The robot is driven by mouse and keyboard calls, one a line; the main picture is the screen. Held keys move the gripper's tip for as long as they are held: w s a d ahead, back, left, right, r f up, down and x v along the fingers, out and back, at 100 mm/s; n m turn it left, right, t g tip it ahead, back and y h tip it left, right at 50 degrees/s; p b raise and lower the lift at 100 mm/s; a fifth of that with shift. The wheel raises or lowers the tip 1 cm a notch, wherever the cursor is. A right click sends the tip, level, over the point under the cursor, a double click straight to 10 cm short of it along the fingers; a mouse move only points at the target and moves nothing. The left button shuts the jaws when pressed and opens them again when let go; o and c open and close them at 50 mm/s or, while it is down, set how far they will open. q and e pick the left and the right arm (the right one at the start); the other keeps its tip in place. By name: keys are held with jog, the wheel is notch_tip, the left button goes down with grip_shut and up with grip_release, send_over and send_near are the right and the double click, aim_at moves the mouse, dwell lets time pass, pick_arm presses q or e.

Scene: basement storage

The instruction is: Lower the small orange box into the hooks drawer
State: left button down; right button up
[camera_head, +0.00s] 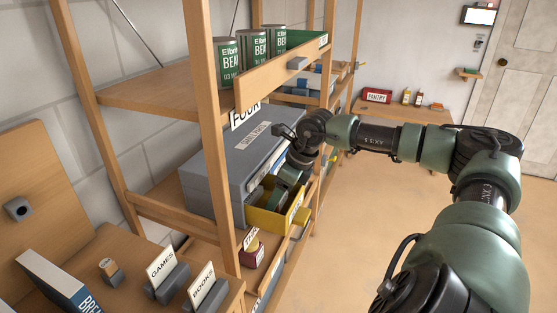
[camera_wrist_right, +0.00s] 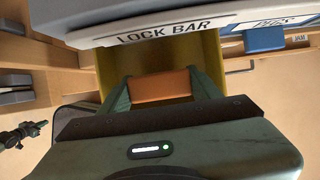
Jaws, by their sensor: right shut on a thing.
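My right gripper (camera_head: 279,194) reaches down into an open yellow drawer (camera_head: 268,221) that sticks out of the grey cabinet (camera_head: 208,165). In the right wrist view its two fingers are shut on the small orange box (camera_wrist_right: 160,86), one at each side. The yellow drawer walls (camera_wrist_right: 207,52) show around and beyond the box. I cannot tell whether the box touches the drawer floor. The drawer's front label is too small to read. In the head view the box is hidden by the gripper and drawer.
A grey bar labelled LOCK BAR (camera_wrist_right: 178,30) lies close above the drawer. A blue drawer (camera_wrist_right: 264,39) is beside it. A wooden shelf post (camera_head: 214,130) stands left of the drawer. Green cans (camera_head: 252,52) stand on the shelf above. The floor at right is clear.

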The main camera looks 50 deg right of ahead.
jog(key=shift+f+b, duration=0.75)
jog(key=shift+f, duration=0.2)
dwell(0.3)
jog(key=o, duration=1.4)
